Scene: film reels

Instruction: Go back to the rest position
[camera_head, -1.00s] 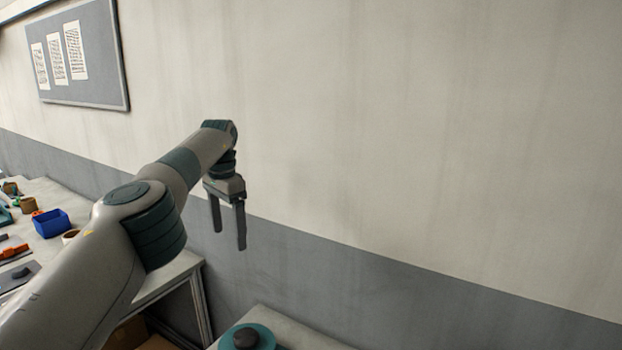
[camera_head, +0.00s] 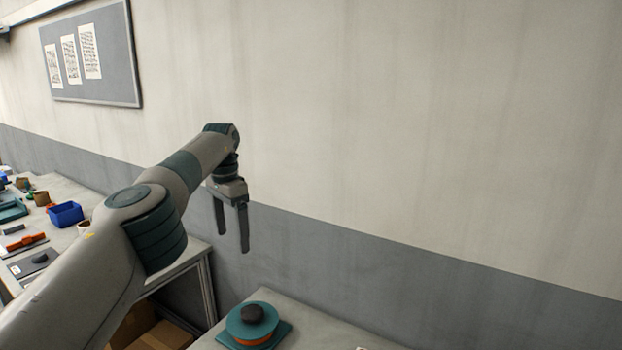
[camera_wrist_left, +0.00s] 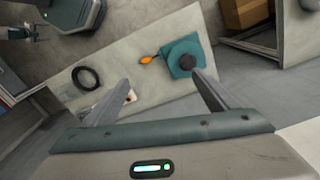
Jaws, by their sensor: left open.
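My left gripper (camera_head: 232,226) hangs fingers down in the head view, in front of the wall and above the gap between two tables. Its two fingers are apart and nothing is between them. In the left wrist view the left gripper (camera_wrist_left: 160,92) also shows open and empty, with a table below. My right gripper is in neither view.
A teal reel stand (camera_head: 253,325) with a dark knob is on the near table (camera_head: 310,330). The wrist view shows a black ring (camera_wrist_left: 86,79) and an orange-handled item (camera_wrist_left: 149,60) there. A workbench (camera_head: 190,255) at left holds a blue bin (camera_head: 66,214).

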